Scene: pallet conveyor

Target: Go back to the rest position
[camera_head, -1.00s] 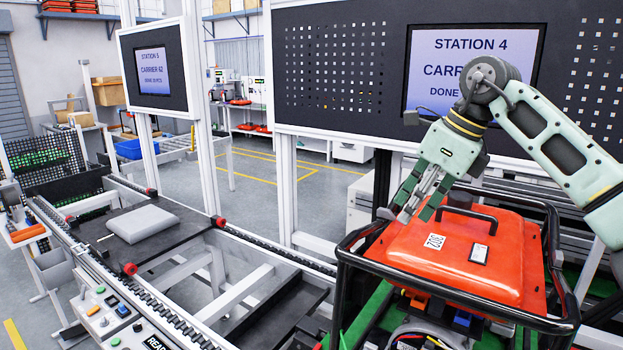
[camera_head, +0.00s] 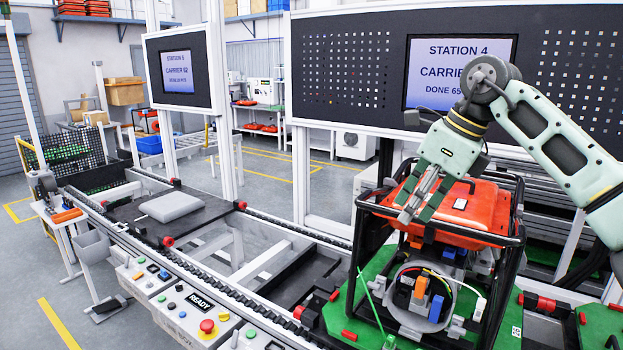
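My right gripper (camera_head: 420,208) hangs from my pale green arm, which comes in from the right. Its two fingers point down and stand apart, with nothing visible between them. It is in front of the red cover (camera_head: 478,205) of a machine in a black tube frame (camera_head: 520,215). I cannot tell whether the fingers touch the cover or the frame. My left gripper is not in view.
The machine stands on a green carrier plate (camera_head: 345,318). A conveyor rail (camera_head: 215,292) runs to the far left, past a grey block (camera_head: 171,207) on a dark plate. A control box (camera_head: 190,312) is at the front. A Station 4 screen (camera_head: 455,68) is behind my arm.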

